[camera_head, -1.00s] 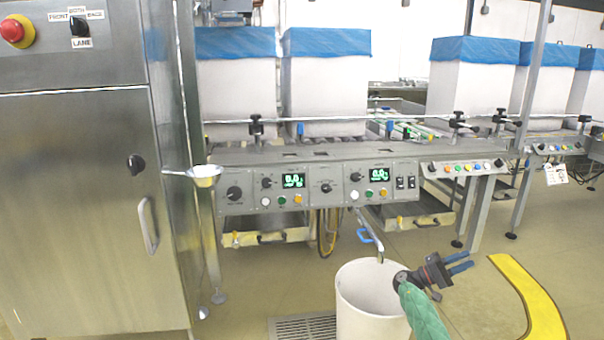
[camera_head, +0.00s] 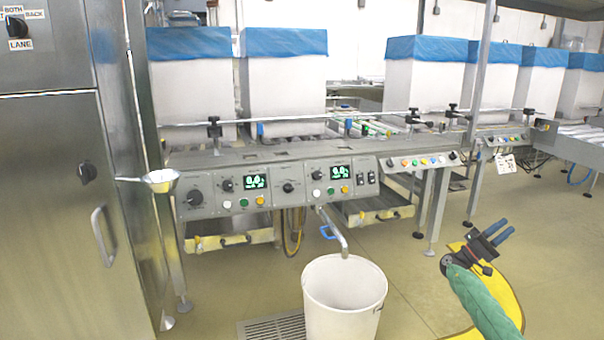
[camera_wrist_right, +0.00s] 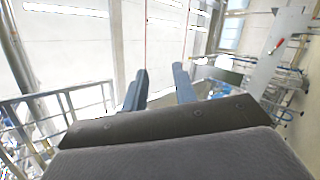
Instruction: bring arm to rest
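My right gripper (camera_head: 499,233) is at the lower right of the head view, at the end of my green-sleeved arm. Its two blue fingers stand a little apart with nothing between them. In the right wrist view the fingers (camera_wrist_right: 158,88) also show a gap, and they touch nothing. Behind them that view shows a bright wall, a railing and a tilted room. My left gripper is in neither view.
A white bin (camera_head: 344,298) stands on the floor left of the right gripper, under a metal spout. A machine with a control panel (camera_head: 285,183) runs behind it. Boxes with blue liners (camera_head: 285,42) stand on the line. Yellow floor marking (camera_head: 508,300) lies under the arm.

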